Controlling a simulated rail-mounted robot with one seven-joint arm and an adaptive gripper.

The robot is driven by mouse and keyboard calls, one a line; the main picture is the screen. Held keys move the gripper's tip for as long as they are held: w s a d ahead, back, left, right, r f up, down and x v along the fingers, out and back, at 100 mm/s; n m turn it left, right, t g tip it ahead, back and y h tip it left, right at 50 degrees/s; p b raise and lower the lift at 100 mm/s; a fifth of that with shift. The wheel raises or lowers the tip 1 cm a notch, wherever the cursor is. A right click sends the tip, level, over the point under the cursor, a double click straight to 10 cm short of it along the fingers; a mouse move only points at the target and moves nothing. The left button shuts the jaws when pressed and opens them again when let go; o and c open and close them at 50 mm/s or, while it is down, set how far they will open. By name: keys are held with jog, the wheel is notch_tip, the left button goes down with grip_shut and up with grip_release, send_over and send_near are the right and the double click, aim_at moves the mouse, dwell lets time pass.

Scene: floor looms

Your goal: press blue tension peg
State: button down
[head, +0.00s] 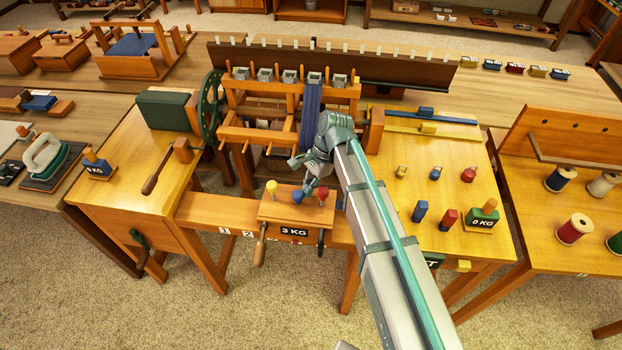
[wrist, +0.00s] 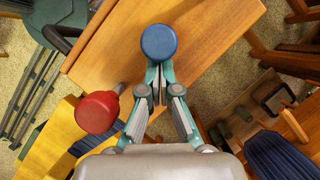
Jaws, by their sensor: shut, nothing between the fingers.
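The blue tension peg (head: 297,196) has a round blue head and stands between a yellow peg (head: 271,187) and a red peg (head: 322,193) on a small wooden block at the loom's front beam. My gripper (head: 308,184) is shut and empty, pointing down close above and beside the blue peg. In the wrist view the blue peg's round head (wrist: 158,42) lies just beyond my fingertips (wrist: 160,78). I cannot tell whether they touch. The red peg (wrist: 98,112) is left of my fingers there; the yellow peg is not clearly visible in that view.
A "3 KG" label (head: 294,231) marks the block's front, with a wooden handle (head: 260,245) hanging at its left. Behind my gripper is the loom frame (head: 254,133) with blue warp threads (head: 311,115). Small coloured weights stand on the right table (head: 402,220).

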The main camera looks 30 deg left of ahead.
jog(key=shift+s+f, duration=0.1)
jog(key=shift+f, duration=0.1)
notch_tip(320, 180, up, 4)
jog(key=shift+f+p, duration=0.1)
jog(key=shift+p, duration=0.75)
jog(key=shift+f, duration=0.1)
jog(key=p+v, duration=0.2)
jog(key=v, duration=0.8)
